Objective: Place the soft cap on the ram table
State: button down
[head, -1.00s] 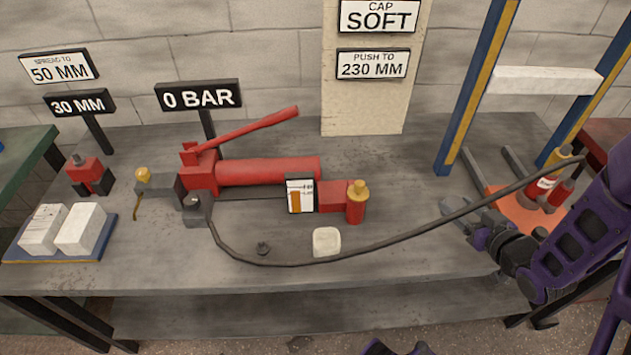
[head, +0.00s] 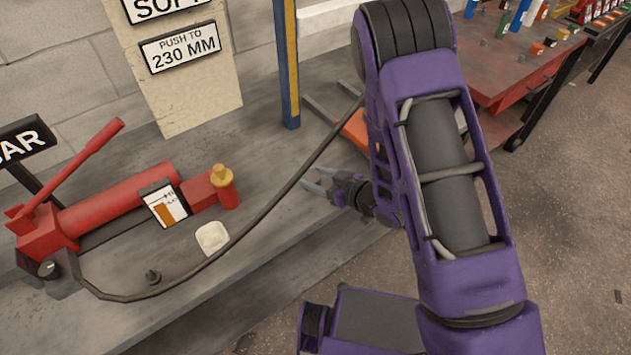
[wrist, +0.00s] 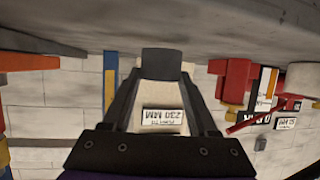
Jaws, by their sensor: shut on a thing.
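My gripper (head: 318,183) is low over the front right part of the bench, right of a pale cap-like block (head: 212,237) lying on the bench top. In the wrist view its fingers (wrist: 162,75) are shut on a dark grey block (wrist: 162,60). I cannot tell whether that block is the soft cap. The pale block seems to show at the right of the wrist view (wrist: 303,78). An orange plate (head: 357,130) lies at the foot of the blue and yellow frame (head: 288,65), partly hidden by my arm. I cannot tell which part is the ram table.
A black hose (head: 275,190) crosses the bench close to my gripper. A red pump (head: 120,200) and a red cylinder with a yellow top (head: 224,188) stand to the left. A small dark piece (head: 152,277) lies near the front edge. A red table (head: 515,70) stands behind right.

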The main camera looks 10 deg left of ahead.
jog(key=shift+f, duration=0.5)
jog(key=shift+f, duration=0.1)
jog(key=shift+f+b, duration=0.2)
jog(key=shift+b, duration=0.1)
jog(key=shift+c, duration=0.9)
grip_release()
jog(key=shift+r, duration=0.1)
jog(key=shift+r, duration=0.15)
jog(key=shift+d+r+p, duration=0.1)
jog(key=shift+r+p, duration=0.05)
jog(key=shift+p, duration=0.25)
jog(key=v, duration=1.1)
jog(key=shift+s+d+p, duration=0.2)
jog(key=shift+d+p, duration=0.15)
jog(key=shift+d, duration=0.05)
